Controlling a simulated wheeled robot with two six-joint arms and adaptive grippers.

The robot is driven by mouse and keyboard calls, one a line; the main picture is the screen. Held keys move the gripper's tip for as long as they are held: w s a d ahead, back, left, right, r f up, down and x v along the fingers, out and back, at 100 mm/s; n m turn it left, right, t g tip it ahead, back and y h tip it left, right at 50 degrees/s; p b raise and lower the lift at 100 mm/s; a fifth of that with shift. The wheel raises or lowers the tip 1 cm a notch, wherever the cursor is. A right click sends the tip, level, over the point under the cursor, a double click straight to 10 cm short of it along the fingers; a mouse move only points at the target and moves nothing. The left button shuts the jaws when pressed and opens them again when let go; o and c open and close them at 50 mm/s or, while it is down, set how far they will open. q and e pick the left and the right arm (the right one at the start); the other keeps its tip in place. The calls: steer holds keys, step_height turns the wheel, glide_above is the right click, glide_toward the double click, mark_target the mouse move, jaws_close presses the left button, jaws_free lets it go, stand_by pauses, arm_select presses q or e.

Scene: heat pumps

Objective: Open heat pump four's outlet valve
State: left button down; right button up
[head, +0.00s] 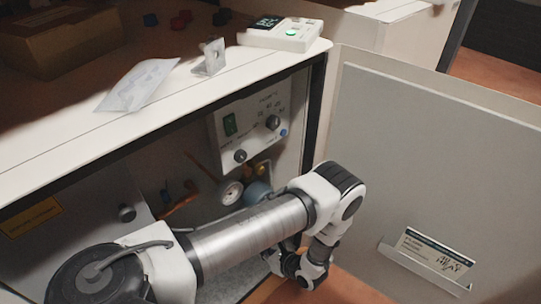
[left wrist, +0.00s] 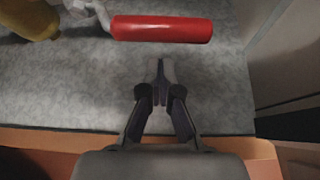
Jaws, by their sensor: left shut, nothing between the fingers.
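In the left wrist view a red valve handle (left wrist: 165,29) lies across the top of the picture, joined at its left end to a silver metal valve part (left wrist: 88,8). My left gripper (left wrist: 161,70) is shut and empty. In that picture its fingertips are below the red handle, with a gap between them. In the head view my left arm reaches into the open heat pump cabinet, and its wrist hides the handle and fingertips. The control panel (head: 250,127) with knobs and a green switch is inside the cabinet. My right gripper is not in view.
The open cabinet door (head: 400,150) stands on the right with a card holder (head: 425,265). A pressure gauge (head: 230,193) and copper pipes (head: 180,205) sit behind my arm. A brass part (left wrist: 30,18) is at the top left of the wrist view.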

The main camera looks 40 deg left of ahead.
arm_select(q)
steer(key=shift+w+a+r, duration=0.1)
steer(key=shift+a+r, duration=0.1)
steer(key=shift+r, duration=1.05)
steer(key=shift+w+a+r+p, duration=0.1)
steer(key=shift+w+r+p, duration=0.1)
steer(key=shift+r+p, duration=0.6)
steer(key=shift+r, duration=0.1)
steer(key=v, duration=0.7)
steer(key=shift+d, duration=0.3)
steer(key=shift+s, duration=0.1)
